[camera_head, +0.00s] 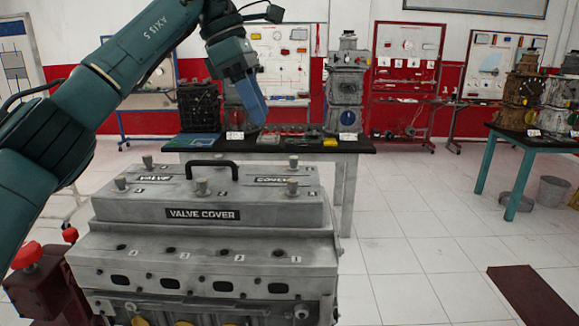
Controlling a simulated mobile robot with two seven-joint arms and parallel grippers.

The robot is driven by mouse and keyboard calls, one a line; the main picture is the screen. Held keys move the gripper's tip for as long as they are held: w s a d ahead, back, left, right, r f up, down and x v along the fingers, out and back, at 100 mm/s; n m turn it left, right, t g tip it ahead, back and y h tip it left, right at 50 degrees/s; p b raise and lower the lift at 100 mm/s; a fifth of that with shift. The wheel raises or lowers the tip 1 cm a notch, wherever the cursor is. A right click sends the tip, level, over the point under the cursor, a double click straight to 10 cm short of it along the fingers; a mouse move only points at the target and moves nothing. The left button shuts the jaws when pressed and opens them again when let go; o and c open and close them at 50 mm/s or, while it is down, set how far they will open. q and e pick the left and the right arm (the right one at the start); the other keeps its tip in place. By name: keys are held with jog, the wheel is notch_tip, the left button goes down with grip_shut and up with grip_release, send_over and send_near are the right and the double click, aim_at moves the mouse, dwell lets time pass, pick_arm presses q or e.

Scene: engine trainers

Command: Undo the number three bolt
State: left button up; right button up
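The grey valve cover (260,213) sits on an engine block (205,262) in front of me. It has a black handle (213,164) and several upright bolts with pale heads: back left (148,161), back right (293,161), front left (120,183), front middle (202,187) and front right (292,187). Small number marks lie beside them, too small to tell which is number three. My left gripper (254,108) hangs above and behind the cover, apart from every bolt. Its fingers show edge-on as one blue shape, so its opening is unclear. My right gripper is out of view.
A dark-topped table (268,146) behind the cover bears engines and small parts. Another table (540,138) with engines stands at right, near a grey bucket (553,190). A dark red mat or board (530,296) lies at lower right. The tiled floor right of the engine is mostly clear.

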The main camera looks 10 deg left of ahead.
aim_at(291, 180)
pick_arm(q)
jog(key=x, duration=1.3)
jog(key=shift+s, duration=0.1)
jog(key=shift+c, duration=0.5)
grip_shut()
